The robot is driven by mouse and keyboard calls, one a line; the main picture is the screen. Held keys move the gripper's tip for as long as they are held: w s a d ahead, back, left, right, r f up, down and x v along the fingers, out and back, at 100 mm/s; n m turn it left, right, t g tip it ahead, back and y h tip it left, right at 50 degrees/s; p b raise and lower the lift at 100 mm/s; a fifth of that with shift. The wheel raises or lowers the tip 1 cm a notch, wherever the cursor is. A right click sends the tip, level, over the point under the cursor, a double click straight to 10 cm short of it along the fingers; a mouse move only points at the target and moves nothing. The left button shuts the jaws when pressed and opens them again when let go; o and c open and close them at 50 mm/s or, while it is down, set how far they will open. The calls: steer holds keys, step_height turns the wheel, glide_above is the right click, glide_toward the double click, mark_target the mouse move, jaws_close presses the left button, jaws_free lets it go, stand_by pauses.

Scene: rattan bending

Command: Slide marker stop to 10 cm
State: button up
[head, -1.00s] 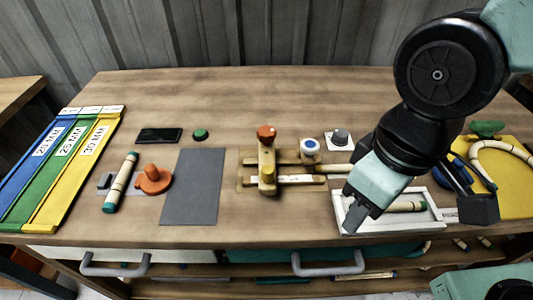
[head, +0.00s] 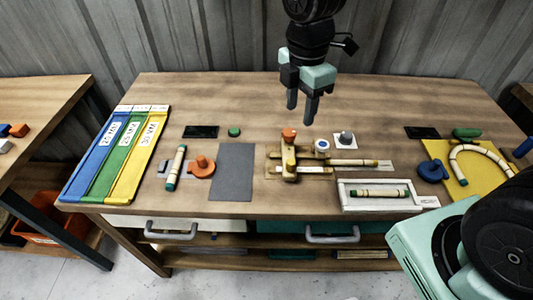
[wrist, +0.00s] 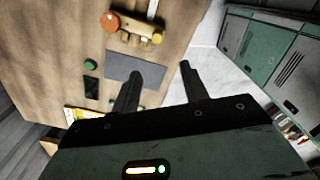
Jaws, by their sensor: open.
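The wooden measuring jig (head: 289,160) stands in the middle of the table, with an orange knob (head: 289,134) on top. A pale ruled strip (head: 355,164) runs right from it along the table. I cannot clearly tell which part is the marker stop or read the scale. My gripper (head: 303,108) is open and empty, above the back of the table, fingers pointing down. In the wrist view its fingers (wrist: 158,90) are apart with nothing between them, and the jig (wrist: 135,30) shows beyond them.
A white tray (head: 347,206) holds a cream rod with dark ends at the front. A grey mat (head: 232,173), an orange clamp (head: 201,167) and another rod lie left. A yellow board (head: 464,186) with a bent rod is at right. A grey knob (head: 346,138) is close to the strip.

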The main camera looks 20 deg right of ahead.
mark_target(291, 161)
steer(key=shift+n, duration=0.5)
steer(key=f, duration=0.5)
steer(key=f+p, duration=0.1)
steer(key=f, duration=0.5)
steer(key=f+p, duration=0.1)
steer(key=f, duration=0.5)
steer(key=shift+w+a+f, duration=0.1)
steer(key=shift+w+a, duration=0.05)
steer(key=shift+w, duration=0.2)
steer(key=shift+c, duration=0.3)
